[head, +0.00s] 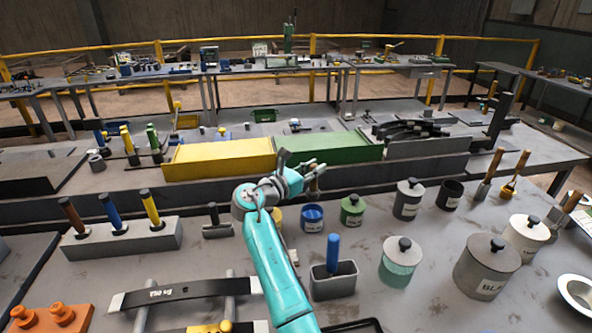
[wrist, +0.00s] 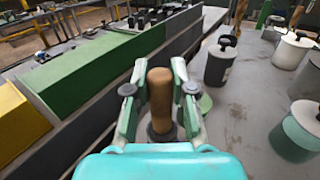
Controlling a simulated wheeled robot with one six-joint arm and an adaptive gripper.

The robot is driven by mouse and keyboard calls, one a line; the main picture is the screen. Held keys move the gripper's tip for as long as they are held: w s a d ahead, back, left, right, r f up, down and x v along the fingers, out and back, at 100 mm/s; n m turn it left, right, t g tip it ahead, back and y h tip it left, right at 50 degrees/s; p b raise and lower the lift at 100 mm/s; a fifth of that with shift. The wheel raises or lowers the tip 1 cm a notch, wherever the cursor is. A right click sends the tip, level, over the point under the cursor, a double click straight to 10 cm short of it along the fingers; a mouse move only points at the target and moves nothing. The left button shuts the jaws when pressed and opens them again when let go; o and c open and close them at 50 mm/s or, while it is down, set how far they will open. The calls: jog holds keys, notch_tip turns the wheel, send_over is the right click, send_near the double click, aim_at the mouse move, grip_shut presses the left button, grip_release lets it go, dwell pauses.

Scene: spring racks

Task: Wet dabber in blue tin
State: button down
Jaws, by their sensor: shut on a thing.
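My gripper (head: 308,176) is raised over the bench, above and behind the row of small tins. In the wrist view my gripper (wrist: 160,92) is shut on a brown wooden handle (wrist: 160,98) with a dark collar below, which I take to be the dabber. The handle stands about upright between the fingers. Its lower end is hidden by my gripper. The blue tin (head: 312,218) has a pale label and looks open at the top. It stands on the bench, below my gripper and apart from it. I cannot see the paint inside.
A green lidded tin (head: 352,210) stands right of the blue tin, with a grey lidded pot (head: 408,200) beyond. A yellow tin is partly hidden by my arm. A grey holder (head: 334,281) with a blue handle stands in front. Yellow (head: 217,158) and green (head: 335,150) boxes lie behind.

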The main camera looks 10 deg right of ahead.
aim_at(313, 181)
jog(key=shift+f, duration=4.8)
jog(key=shift+r, duration=0.1)
jog(key=shift+r, duration=2.55)
jog(key=shift+r, duration=2)
